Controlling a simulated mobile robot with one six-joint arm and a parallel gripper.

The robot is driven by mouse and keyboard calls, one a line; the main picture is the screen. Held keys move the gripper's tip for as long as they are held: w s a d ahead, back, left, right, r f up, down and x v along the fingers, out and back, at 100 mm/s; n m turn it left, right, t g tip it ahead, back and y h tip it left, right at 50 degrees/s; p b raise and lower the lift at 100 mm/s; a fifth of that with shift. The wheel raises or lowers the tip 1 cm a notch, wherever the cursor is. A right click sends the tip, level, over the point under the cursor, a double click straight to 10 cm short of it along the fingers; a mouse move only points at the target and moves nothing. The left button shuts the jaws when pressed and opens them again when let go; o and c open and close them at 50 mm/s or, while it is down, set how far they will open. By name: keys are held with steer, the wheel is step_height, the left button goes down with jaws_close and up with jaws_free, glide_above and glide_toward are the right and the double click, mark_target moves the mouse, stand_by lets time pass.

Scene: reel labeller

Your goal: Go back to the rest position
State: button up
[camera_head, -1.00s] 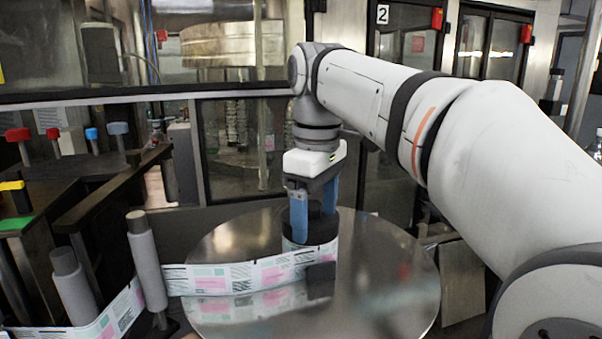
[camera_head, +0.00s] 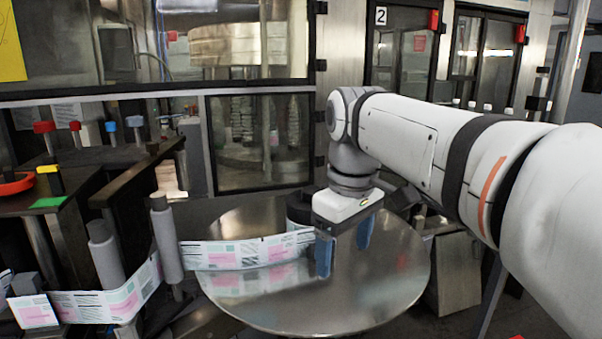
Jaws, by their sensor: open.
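My gripper (camera_head: 345,256) is open, its two blue fingers pointing down over the round metal disc (camera_head: 390,285). No object shows between the fingers. The label strip (camera_head: 235,254) runs from the grey rollers on the left to the dark hub (camera_head: 299,207) on the disc. The hub stands behind and left of my gripper, partly hidden by it. The left finger overlaps the end of the strip in the picture; I cannot tell whether they touch.
Two grey upright rollers (camera_head: 166,245) stand left of the disc. A dark machine table with red and blue knobs (camera_head: 111,127) is at the left. Glass-doored cabinets (camera_head: 262,140) close off the back. Floor shows at the lower right.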

steer(key=s+d+f+m+t, duration=0.1)
steer(key=s+d+f+m, duration=0.3)
steer(key=f, duration=0.4)
steer(key=s+d+f+m+t, duration=0.1)
steer(key=s+d+f+m, duration=0.3)
steer(key=f, duration=0.5)
steer(key=shift+s+d+f+m, duration=0.2)
steer(key=shift+s+f+m, duration=0.1)
steer(key=shift+s, duration=0.9)
steer(key=shift+a, duration=0.1)
